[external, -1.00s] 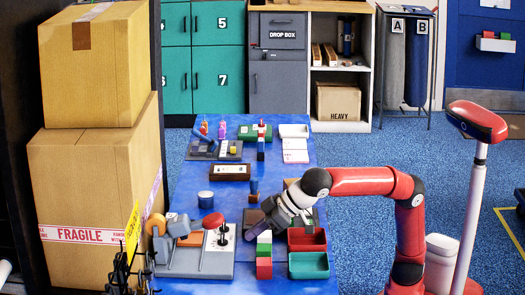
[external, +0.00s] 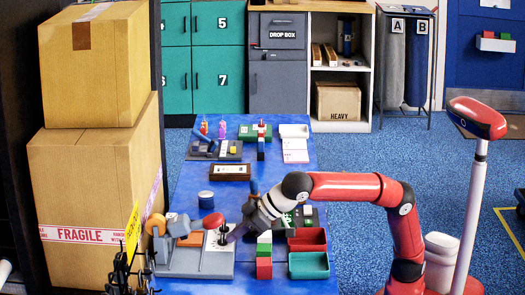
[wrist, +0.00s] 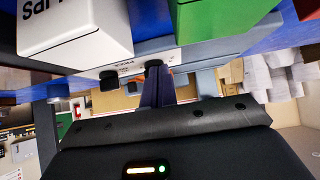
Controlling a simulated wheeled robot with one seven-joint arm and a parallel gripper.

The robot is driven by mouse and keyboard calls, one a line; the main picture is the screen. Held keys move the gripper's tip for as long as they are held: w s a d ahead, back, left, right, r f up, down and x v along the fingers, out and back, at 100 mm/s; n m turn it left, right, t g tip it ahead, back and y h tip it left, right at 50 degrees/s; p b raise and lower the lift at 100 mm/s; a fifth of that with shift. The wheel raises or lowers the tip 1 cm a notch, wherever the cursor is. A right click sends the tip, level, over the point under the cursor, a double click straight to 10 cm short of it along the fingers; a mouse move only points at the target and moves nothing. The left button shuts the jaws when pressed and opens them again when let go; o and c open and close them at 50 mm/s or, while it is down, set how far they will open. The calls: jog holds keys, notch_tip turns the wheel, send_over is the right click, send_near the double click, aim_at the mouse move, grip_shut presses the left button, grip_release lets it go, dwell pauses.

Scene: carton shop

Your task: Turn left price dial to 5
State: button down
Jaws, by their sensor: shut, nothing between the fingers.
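In the wrist view, two small dark dials stick out from a pale panel (wrist: 183,57) with upside-down lettering that seems to read PRICE. One dial (wrist: 109,82) is left of my fingers. The other dial (wrist: 154,63) is right at my fingertips; whether they touch it I cannot tell. My gripper (wrist: 155,80) is shut and empty. The dials' numbers and pointer settings are not readable. In the external view my gripper (external: 226,237) is low at the right side of the grey machine (external: 190,262), and the dials cannot be made out.
A stack of green, white and red blocks (external: 264,267) stands just right of my gripper. Red (external: 307,246) and teal (external: 309,272) trays lie further right. A blue tin (external: 205,199) stands behind the machine. In the wrist view a white block (wrist: 85,35) and green block (wrist: 215,20) are close.

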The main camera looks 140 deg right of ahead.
jog(key=shift+w+a+r+m+g+h+p, duration=0.1)
jog(key=shift+w+m+g+h+p, duration=0.1)
jog(key=shift+m+g+h+p, duration=0.25)
jog(key=shift+w+a+r+m+g+h+p, duration=0.15)
jog(key=shift+m+g+p, duration=0.2)
jog(key=shift+m+p, duration=0.3)
jog(key=shift+w+p, duration=0.1)
jog(key=shift+p, duration=0.3)
jog(key=w+p, duration=0.1)
jog(key=p, duration=0.3)
jog(key=shift+w, duration=0.1)
jog(key=shift+w+m+g+p, duration=0.2)
jog(key=shift+m+g+p, duration=0.15)
jog(key=shift+p, duration=0.2)
jog(key=m+g+p, duration=0.1)
jog(key=m+g+h+p, duration=0.1)
jog(key=m+p, duration=0.1)
jog(key=shift+w+d+r, duration=0.1)
jog(key=shift+w+d, duration=0.05)
jog(key=shift+w, duration=0.25)
jog(key=shift+w+d+f+p, duration=0.25)
jog(key=shift+w+d+p, duration=0.3)
jog(key=shift+p, duration=1)
jog(key=shift+w+a+f, duration=0.1)
